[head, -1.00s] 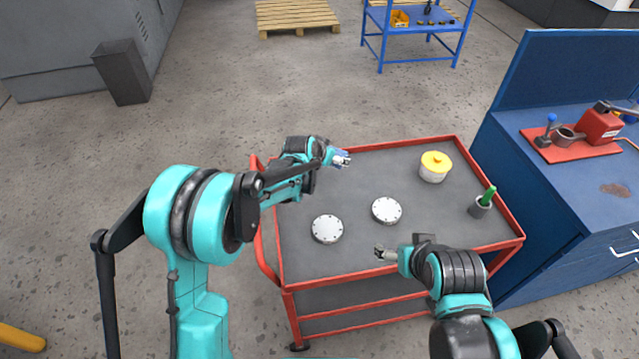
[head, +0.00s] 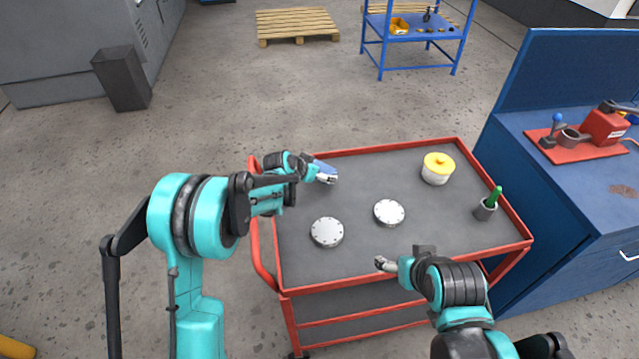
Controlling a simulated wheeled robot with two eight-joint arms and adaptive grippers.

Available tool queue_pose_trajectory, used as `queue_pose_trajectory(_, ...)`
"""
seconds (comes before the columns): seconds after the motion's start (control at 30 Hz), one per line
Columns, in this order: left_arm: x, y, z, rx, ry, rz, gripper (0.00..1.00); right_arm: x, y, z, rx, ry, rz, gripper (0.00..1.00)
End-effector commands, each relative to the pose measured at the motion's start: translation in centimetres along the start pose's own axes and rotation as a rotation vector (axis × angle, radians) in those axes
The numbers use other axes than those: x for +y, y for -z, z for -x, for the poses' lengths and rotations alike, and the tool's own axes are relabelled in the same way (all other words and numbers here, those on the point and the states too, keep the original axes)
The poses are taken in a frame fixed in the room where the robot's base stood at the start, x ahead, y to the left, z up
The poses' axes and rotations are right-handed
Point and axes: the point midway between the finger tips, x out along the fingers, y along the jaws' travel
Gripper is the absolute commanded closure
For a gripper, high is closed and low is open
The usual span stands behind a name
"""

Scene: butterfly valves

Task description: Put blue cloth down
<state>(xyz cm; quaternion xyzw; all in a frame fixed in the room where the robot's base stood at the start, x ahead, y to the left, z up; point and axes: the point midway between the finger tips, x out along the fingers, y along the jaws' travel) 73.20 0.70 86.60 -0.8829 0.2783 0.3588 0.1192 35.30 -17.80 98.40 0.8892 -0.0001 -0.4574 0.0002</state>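The blue cloth (head: 321,167) is a small blue patch at my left gripper (head: 328,178), near the back left of the red cart's grey top (head: 370,165). The gripper's fingers look closed around the cloth, and part of the cloth is hidden by them. I cannot tell whether the cloth touches the cart top. My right gripper (head: 384,264) is over the front edge of the cart top, with nothing seen in it. Its fingers are too small to tell open from shut.
Two round metal flanges (head: 327,232) (head: 389,212) lie on the cart. A blue workbench (head: 580,190) adjoins the right side. The cart's back middle is clear.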

Motion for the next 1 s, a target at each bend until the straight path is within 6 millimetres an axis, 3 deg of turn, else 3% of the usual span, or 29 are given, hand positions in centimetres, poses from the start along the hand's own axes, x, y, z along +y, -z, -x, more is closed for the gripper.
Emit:
queue_pose_trajectory(0.3,0.0,-2.9,-2.8,0.000,0.000,0.000,0.51,0.0,-1.2,-1.7,0.000,0.000,0.000,0.21)
queue_pose_trajectory(0.67,0.0,-3.1,-3.0,0.000,0.000,0.000,0.51,0.0,-1.3,-1.8,0.000,0.000,0.000,0.21)
queue_pose_trajectory(0.7,0.0,-3.1,-3.0,0.000,0.000,0.000,0.15,0.0,-1.2,-1.7,0.000,0.000,0.000,0.21)
queue_pose_trajectory(0.77,0.0,-3.0,-2.9,0.000,0.000,0.000,0.02,0.0,-1.2,-1.7,0.000,0.000,0.000,0.21)
queue_pose_trajectory(1.0,0.0,-3.0,-2.9,0.000,0.000,0.000,0.02,0.0,-1.2,-1.7,0.000,0.000,0.000,0.21)
